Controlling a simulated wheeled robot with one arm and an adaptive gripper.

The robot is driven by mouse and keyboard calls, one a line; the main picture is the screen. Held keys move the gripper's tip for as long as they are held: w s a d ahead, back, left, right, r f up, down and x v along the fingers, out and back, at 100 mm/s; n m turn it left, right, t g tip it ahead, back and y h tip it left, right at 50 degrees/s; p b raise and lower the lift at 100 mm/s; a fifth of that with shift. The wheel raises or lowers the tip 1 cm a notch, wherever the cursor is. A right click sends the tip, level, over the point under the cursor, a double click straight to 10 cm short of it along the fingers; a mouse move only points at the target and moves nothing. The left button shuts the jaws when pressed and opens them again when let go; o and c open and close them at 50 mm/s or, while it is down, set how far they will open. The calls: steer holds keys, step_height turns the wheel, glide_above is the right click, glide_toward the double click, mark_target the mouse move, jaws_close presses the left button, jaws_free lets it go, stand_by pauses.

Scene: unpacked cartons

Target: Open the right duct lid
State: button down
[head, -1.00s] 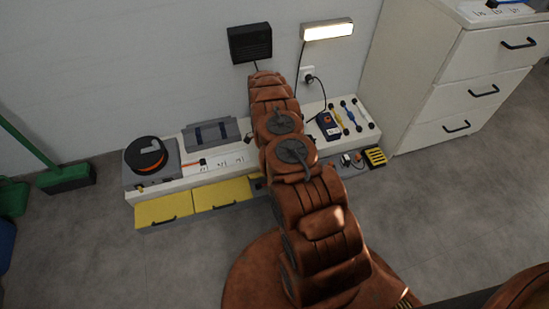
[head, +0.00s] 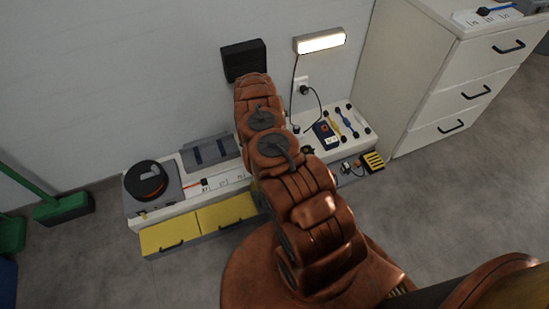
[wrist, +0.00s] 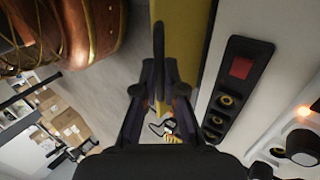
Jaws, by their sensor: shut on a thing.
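My gripper (wrist: 155,92) is shut on a black handle (wrist: 158,45) in the wrist view. A yellow lid (wrist: 185,40) runs behind and beside the handle. How far this lid is raised cannot be told. In the head view, my brown arm hides the gripper and the handle it holds. Two yellow lids, a left one (head: 168,238) and one farther right (head: 228,212), show along the bench front with dark handles and look closed. The stretch to their right is partly behind my arm.
The white bench (head: 195,200) carries a cable reel (head: 150,180) and a meter (head: 326,133). A black socket panel (wrist: 232,90) lies beside the gripper. A yellow-and-black block (head: 373,161) is at the bench's right end. A white drawer cabinet (head: 440,90) stands right; cartons (wrist: 60,115) lie farther off.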

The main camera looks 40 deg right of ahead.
steer(key=shift+a+f, duration=0.15)
steer(key=shift+f, duration=0.65)
steer(key=shift+s+a, duration=0.1)
steer(key=shift+s, duration=0.1)
steer(key=shift+w, duration=0.1)
steer(key=c, duration=1.6)
jaws_free()
steer(key=shift+a+f, duration=0.1)
steer(key=shift+c, duration=0.2)
steer(key=o, duration=1)
steer(key=shift+w+f+g, duration=0.15)
steer(key=shift+w+f, duration=0.05)
steer(key=shift+f, duration=0.35)
steer(key=shift+w+f+g, duration=0.15)
steer(key=shift+w+f, duration=0.05)
steer(key=shift+f, duration=0.3)
steer(key=shift+c, duration=0.2)
steer(key=shift+o, duration=0.5)
steer(key=shift+w+r, duration=0.1)
steer(key=shift+r, duration=0.05)
steer(key=shift+d+r, duration=0.2)
steer(key=shift+r, duration=0.4)
steer(key=c, duration=0.5)
steer(key=shift+s+d+r, duration=0.1)
steer(key=shift+s+r, duration=0.2)
steer(key=shift+r, duration=0.2)
steer(key=shift+c, duration=0.6)
